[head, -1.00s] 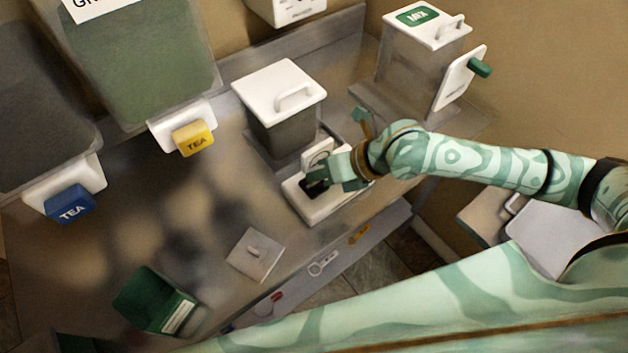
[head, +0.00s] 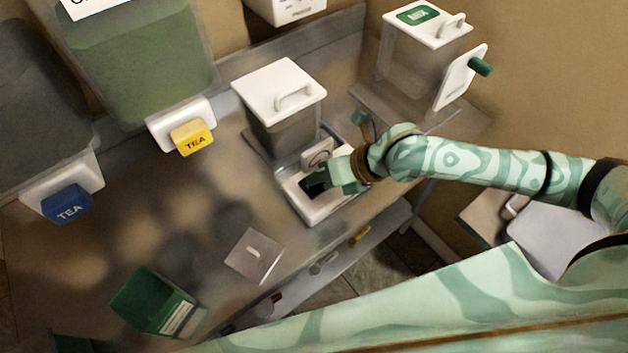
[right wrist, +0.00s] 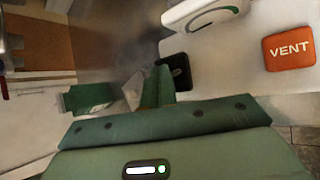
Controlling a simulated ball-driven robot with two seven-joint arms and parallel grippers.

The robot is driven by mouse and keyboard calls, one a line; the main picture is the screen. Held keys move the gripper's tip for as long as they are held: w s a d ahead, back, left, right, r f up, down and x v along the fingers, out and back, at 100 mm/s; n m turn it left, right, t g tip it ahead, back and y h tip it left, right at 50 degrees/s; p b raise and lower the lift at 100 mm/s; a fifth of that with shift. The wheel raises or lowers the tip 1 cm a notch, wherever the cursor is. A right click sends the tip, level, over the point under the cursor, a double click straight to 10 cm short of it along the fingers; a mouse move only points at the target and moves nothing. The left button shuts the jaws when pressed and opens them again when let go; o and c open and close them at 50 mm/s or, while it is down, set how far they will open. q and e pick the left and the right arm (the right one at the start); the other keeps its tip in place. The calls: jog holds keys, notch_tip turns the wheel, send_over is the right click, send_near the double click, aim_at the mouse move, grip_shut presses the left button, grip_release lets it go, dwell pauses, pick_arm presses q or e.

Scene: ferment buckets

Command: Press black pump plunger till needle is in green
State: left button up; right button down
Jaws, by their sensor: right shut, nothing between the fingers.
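The white pump base (head: 322,208) stands near the counter's front edge. Its round gauge (head: 318,155) shows behind my gripper; in the right wrist view the gauge (right wrist: 205,14) is cut off at the top, with a green arc visible and no readable needle. The black plunger (right wrist: 177,70) sits on the base beside my fingertips in the right wrist view. My right gripper (head: 318,182) is shut and empty, over the plunger and mostly hiding it in the head view. Whether the fingers touch the plunger I cannot tell. My left gripper is not in view.
An orange VENT button (right wrist: 288,48) is on the pump base. A lidded white-topped bucket (head: 280,105) stands behind it, and a MIX bucket (head: 412,70) at the back right. A loose lid (head: 254,257) and a green box (head: 152,302) lie to the left. Bare counter separates them.

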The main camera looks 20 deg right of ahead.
aim_at(319, 185)
jog(key=shift+s+f+b, duration=0.1)
jog(key=shift+f+b, duration=0.7)
jog(key=shift+f, duration=0.55)
dwell(0.8)
jog(key=shift+r+p, duration=1.95)
jog(key=shift+r, duration=0.1)
notch_tip(319, 185, up, 5)
jog(key=p, duration=0.5)
jog(key=shift+r, duration=0.1)
dwell(1.8)
